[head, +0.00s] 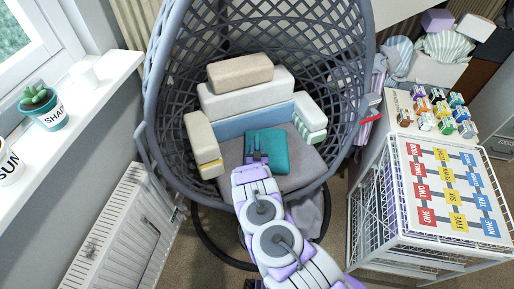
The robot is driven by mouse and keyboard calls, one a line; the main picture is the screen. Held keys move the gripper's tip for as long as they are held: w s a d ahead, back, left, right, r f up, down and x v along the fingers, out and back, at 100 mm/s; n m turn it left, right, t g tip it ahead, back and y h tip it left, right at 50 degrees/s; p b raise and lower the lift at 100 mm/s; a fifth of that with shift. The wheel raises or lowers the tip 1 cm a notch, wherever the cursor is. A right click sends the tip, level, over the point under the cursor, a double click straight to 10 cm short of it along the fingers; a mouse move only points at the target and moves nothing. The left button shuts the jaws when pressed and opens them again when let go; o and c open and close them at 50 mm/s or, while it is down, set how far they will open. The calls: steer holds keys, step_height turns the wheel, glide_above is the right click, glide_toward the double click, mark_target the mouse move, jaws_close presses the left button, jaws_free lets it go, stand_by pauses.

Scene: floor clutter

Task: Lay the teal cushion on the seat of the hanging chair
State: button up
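The hanging chair (172,101) is a grey lattice basket in the middle of the head view. Its seat (304,160) is a grey pad. The teal cushion (277,150) appears flat over the middle of the seat; whether it rests there or is held just above cannot be told. My gripper (257,157) reaches in from below and overlaps the cushion's near left part. The fingertips are too small and partly hidden to show whether they are closed on it.
Cream, white, blue and green-edged blocks (240,71) line the chair's back and sides. A white wire rack (375,205) with a number board stands right. Grey cloth hangs under the seat.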

steer(key=o, duration=0.5)
steer(key=shift+c, duration=0.2)
steer(key=s+p, duration=0.2)
steer(key=s, duration=1)
steer(key=shift+d, duration=0.2)
